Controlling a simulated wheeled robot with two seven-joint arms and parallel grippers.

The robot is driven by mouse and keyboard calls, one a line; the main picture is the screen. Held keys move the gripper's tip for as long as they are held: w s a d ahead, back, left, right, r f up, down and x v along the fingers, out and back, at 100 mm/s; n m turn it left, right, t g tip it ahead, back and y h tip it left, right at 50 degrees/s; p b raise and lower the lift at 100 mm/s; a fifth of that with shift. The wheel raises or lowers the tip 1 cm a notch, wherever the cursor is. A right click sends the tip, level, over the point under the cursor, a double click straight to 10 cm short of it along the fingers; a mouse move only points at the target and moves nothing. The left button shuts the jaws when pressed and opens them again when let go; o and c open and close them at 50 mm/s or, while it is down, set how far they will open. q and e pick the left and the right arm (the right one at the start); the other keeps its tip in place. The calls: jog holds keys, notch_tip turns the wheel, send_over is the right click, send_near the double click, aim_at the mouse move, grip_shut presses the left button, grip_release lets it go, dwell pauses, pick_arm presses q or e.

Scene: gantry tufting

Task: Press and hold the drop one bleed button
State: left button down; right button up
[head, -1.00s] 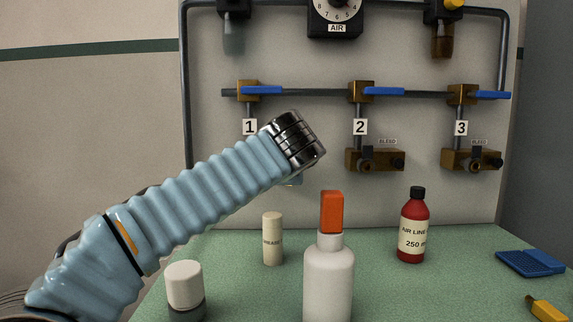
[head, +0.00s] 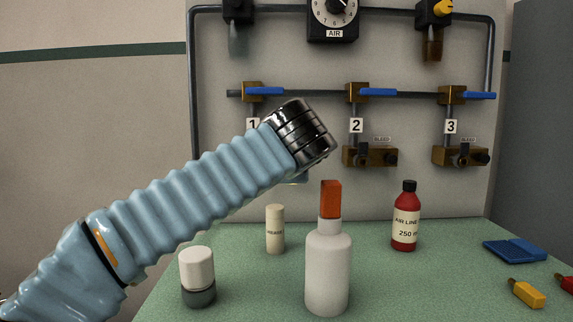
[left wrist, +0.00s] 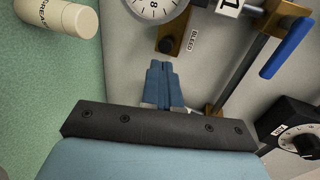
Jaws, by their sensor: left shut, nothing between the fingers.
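The drop one bleed block (left wrist: 180,22) is brown, near the top of the left wrist view, with a dark bleed button (left wrist: 165,46) on its near side and a BLEED label beside it. My left gripper (left wrist: 160,68) is shut and empty, its blue fingertips pointing at the button and just below it in the picture. I cannot tell whether they touch. In the head view, my left arm hides the drop one bleed block and most of my gripper. The number 1 plate (head: 252,125) is partly covered by the arm. My right gripper is not in view.
Drop two's bleed block (head: 370,156) and drop three's (head: 460,155) are on the panel. A white bottle with an orange cap (head: 328,270), a grease tube (head: 275,229), a white-capped jar (head: 198,275) and a red air line bottle (head: 405,217) stand on the green bench (head: 420,290).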

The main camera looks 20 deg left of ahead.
pick_arm(q)
jog(key=v, duration=0.6)
jog(key=shift+b, duration=0.3)
